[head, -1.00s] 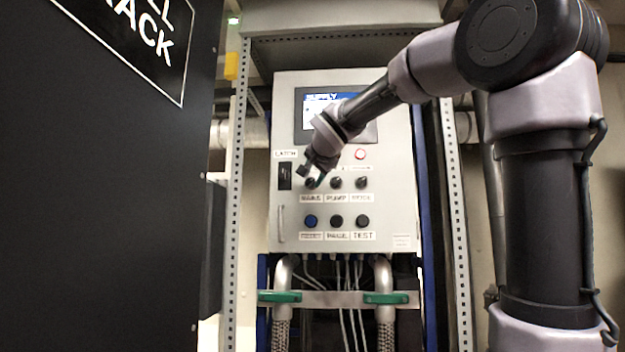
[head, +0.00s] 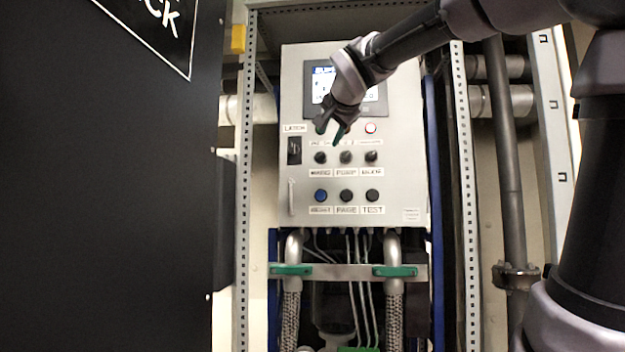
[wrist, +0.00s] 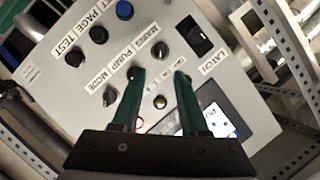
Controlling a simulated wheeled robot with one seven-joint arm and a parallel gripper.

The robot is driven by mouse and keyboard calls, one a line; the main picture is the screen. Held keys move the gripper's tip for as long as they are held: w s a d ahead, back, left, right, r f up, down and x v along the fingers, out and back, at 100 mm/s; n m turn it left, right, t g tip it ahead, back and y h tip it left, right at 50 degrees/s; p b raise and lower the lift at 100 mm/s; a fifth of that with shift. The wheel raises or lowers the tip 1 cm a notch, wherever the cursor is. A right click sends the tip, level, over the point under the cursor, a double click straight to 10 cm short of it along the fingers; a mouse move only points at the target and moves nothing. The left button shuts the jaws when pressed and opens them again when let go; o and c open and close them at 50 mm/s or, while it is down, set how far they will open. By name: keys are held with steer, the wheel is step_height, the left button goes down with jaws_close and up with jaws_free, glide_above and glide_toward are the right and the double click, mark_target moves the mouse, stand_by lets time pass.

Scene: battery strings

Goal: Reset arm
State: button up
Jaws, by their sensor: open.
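My gripper (head: 330,130) is open and empty in front of the upper part of a light grey control panel (head: 408,150), just above the knob row and below the screen. In the wrist view its two green fingers (wrist: 160,78) stand apart, pointing at the panel, with nothing between them in their grip. My arm reaches in from the upper right in the head view. The panel carries a row of knobs labelled MAINS (head: 320,157), PUMP (head: 345,157) and a third one (head: 371,156). I cannot tell whether a finger touches the panel.
A black latch switch (head: 294,151) sits at the panel's left. A blue button (head: 320,196) and two black ones form the lower row. A dark cabinet (head: 100,180) fills the left. Perforated rack posts (head: 243,200) flank the panel.

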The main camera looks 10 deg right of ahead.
steer(key=s+d+f+n+g, duration=0.1)
steer(key=s+f+n+g, duration=0.1)
steer(key=s+f, duration=0.4)
steer(key=s+d+f+n+g+y, duration=0.1)
steer(key=s+f, duration=0.5)
steer(key=f, duration=0.8)
steer(key=s+d+f+n+g+y, duration=0.1)
steer(key=s+f+g, duration=0.4)
steer(key=f, duration=0.5)
steer(key=shift+s+d+f+n, duration=0.2)
steer(key=shift+s+d+n, duration=0.75)
steer(key=shift+d, duration=0.2)
